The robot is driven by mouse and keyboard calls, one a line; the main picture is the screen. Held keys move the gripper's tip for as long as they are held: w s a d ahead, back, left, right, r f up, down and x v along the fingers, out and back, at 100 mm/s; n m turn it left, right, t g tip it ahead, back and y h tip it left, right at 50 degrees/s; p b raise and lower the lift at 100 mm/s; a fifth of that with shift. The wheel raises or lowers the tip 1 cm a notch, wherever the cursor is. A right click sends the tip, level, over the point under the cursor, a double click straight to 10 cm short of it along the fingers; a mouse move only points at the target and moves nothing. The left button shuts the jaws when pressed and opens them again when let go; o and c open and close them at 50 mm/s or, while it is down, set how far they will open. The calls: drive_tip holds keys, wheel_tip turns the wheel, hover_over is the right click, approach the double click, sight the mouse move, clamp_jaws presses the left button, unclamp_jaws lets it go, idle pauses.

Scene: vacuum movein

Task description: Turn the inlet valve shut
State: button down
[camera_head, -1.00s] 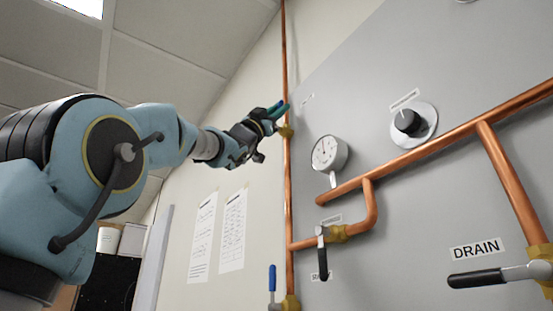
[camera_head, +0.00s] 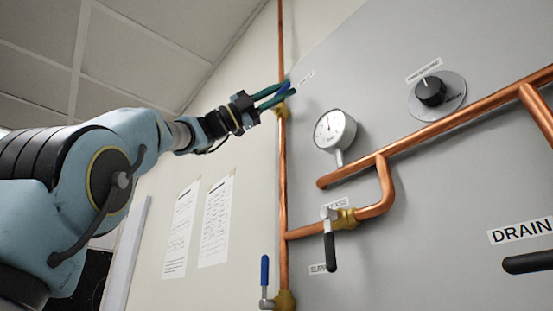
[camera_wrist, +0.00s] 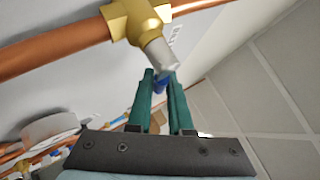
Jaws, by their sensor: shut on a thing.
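An upper brass valve (camera_head: 282,110) sits on the vertical copper pipe at the grey panel's left edge. Its small label is too small to read. Its blue handle (camera_head: 284,86) lies between the green fingers of my gripper (camera_head: 274,95). In the wrist view the brass body (camera_wrist: 135,18) and its grey lever stem (camera_wrist: 160,52) show. The blue grip (camera_wrist: 160,82) is pinched between my fingertips (camera_wrist: 161,76), largely hidden by them. My gripper is shut on this handle. I cannot tell which valve is labelled inlet.
A lower valve with an upright blue handle (camera_head: 264,270) is on the same pipe. A black-handled valve (camera_head: 330,250), a gauge (camera_head: 334,130) and a black knob (camera_head: 430,91) are to the right. The DRAIN label (camera_head: 519,231) is at far right. Paper sheets (camera_head: 197,227) hang on the wall.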

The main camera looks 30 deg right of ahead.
drive_tip(key=shift+s+f+m+y+p, duration=0.1)
drive_tip(key=shift+f+m+y+p, duration=0.3)
drive_tip(key=shift+m+y, duration=0.45)
drive_tip(key=c, duration=1.1)
unclamp_jaws()
drive_tip(key=shift+f, duration=0.1)
drive_tip(key=b+v, duration=0.3)
drive_tip(key=v, duration=0.8)
